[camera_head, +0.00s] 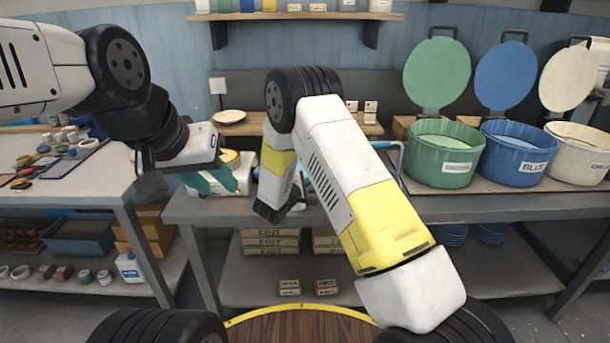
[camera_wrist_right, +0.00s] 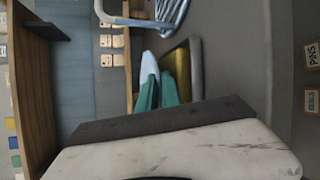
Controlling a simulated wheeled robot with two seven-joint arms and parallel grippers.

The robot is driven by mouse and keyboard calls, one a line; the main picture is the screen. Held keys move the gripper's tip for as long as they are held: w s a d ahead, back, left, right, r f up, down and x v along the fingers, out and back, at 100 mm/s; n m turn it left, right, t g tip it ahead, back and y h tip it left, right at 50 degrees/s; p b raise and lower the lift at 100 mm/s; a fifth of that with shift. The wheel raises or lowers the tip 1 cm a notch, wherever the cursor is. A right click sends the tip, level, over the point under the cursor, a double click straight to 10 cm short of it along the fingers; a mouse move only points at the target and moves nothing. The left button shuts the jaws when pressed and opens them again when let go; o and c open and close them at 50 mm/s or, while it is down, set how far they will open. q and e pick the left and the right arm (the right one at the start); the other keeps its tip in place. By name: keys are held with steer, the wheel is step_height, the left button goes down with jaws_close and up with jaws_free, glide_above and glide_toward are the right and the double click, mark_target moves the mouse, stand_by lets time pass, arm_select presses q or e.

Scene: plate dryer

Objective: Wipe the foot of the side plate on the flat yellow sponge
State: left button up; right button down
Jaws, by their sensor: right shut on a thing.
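A pale plate (camera_head: 229,116) lies on the low wooden shelf behind. A blue wire rack (camera_head: 390,150) stands right of my right arm. Green (camera_head: 446,155), blue (camera_head: 518,155) and cream (camera_head: 578,155) tubs with raised lids fill the table's right. Both arms crowd the sponge.

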steer(key=shift+d, duration=0.1)
steer(key=shift+r, duration=3.05)
